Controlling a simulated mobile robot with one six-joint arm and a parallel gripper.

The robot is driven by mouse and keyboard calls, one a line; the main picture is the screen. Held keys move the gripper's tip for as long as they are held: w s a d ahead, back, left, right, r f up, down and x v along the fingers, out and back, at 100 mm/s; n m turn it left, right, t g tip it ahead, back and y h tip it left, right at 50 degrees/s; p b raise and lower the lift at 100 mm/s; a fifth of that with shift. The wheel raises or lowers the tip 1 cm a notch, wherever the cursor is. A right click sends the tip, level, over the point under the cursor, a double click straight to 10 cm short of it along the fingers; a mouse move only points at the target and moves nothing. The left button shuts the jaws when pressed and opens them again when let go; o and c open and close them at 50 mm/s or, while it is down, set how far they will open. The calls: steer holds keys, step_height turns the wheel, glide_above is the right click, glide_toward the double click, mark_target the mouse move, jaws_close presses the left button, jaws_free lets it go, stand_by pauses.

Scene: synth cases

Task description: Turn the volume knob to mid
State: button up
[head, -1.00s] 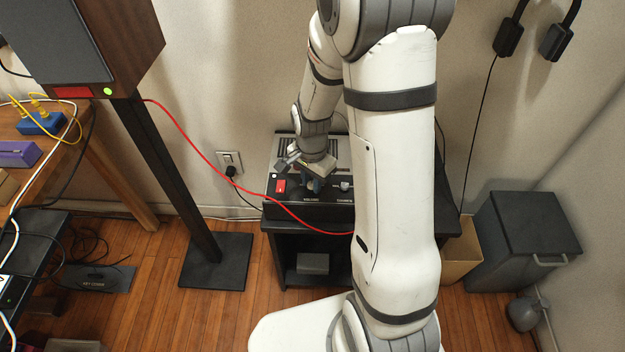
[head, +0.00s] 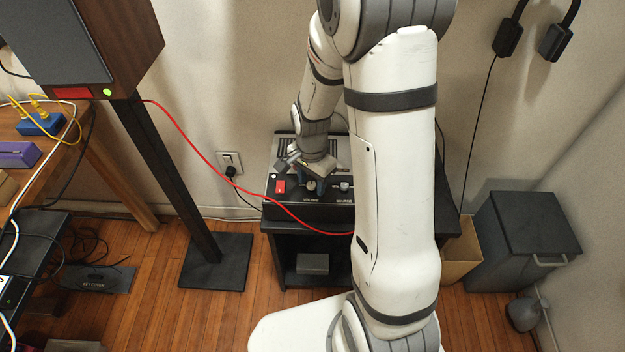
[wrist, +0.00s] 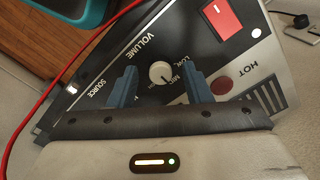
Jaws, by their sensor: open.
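The volume knob (head: 311,186) is a small pale round knob on the front panel of a dark amplifier (head: 284,207). In the wrist view my gripper (wrist: 161,82) shows a gap between each finger and the knob; no contact is visible.
A SOURCE knob (head: 346,186) is to the right and a red switch (head: 281,186) to the left. A red cable (head: 200,153) hangs across the amplifier's front. A speaker stand (head: 190,190) stands left, a grey bin (head: 520,245) right.

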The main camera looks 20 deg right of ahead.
mark_target(312, 185)
step_height(312, 185, up, 8)
steer(key=shift+f+p, duration=0.15)
steer(key=shift+p, duration=0.45)
steer(key=shift+s+r, duration=0.1)
steer(key=shift+r, duration=0.3)
steer(key=s+r+n+t+p, duration=0.1)
steer(key=s+r+n+p, duration=0.3)
steer(key=s+r, duration=0.3)
steer(key=s+r+n+t+p, duration=0.1)
steer(key=s+r+n+p, duration=0.4)
steer(key=r, duration=1)
steer(key=shift+s+d+n+t+p, duration=0.2)
steer(key=shift+s+n+t+p, duration=0.1)
steer(key=shift+s+n, duration=0.85)
